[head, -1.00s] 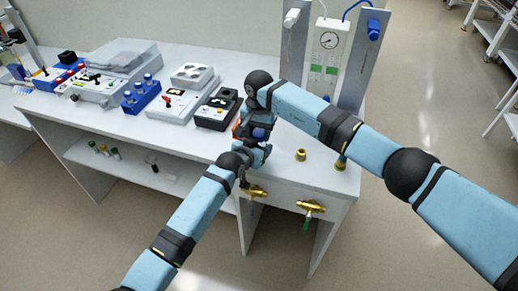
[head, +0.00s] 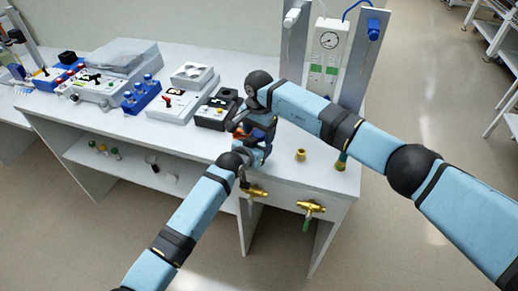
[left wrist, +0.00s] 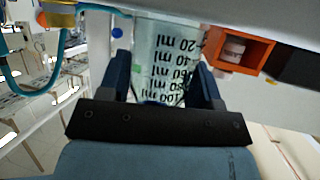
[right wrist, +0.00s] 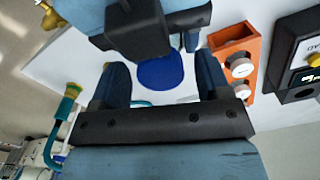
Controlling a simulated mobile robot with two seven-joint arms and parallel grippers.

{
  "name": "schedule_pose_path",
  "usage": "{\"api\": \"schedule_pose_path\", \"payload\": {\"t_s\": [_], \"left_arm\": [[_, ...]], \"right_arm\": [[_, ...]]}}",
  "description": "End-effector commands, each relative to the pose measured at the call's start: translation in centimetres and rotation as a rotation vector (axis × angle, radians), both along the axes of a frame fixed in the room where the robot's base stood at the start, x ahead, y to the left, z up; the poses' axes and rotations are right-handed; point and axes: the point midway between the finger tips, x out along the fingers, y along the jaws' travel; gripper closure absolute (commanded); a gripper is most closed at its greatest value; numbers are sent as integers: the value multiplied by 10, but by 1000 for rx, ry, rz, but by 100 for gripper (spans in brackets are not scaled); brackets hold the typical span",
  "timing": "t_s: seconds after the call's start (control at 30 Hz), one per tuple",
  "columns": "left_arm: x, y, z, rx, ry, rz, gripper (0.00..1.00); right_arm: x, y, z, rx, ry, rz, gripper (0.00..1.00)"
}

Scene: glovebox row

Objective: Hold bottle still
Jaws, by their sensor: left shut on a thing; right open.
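A clear bottle with black ml marks (left wrist: 165,55) stands between the fingers of my left gripper (left wrist: 163,85), which is shut on its body. The marks read upside down in the left wrist view. The bottle's round blue cap (right wrist: 160,71) shows in the right wrist view. My right gripper (right wrist: 162,82) is open, with its fingers on either side of the cap in the picture and visible space between. I cannot tell its exact height over the cap. In the head view, my arms mostly hide the bottle.
An orange holder with small white-capped vials (right wrist: 234,60) stands close beside the bottle. A black device (right wrist: 298,60) is beyond it. Brass valves (head: 311,207) stick out from the bench front. A gauge panel (head: 328,45) stands at the back right.

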Motion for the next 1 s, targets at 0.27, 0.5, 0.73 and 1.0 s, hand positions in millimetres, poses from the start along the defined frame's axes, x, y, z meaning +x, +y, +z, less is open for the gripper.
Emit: {"api": "schedule_pose_path", "payload": {"t_s": [0.27,0.5,0.73,1.0], "left_arm": [[0,0,0,0,0,0,100],[0,0,0,0,0,0,100],[0,0,0,0,0,0,100],[0,0,0,0,0,0,100]], "right_arm": [[1,-1,17,0,-4,1,30],[0,0,44,0,-2,1,30],[0,0,45,0,0,1,30],[1,1,68,1,-2,180,45]]}}
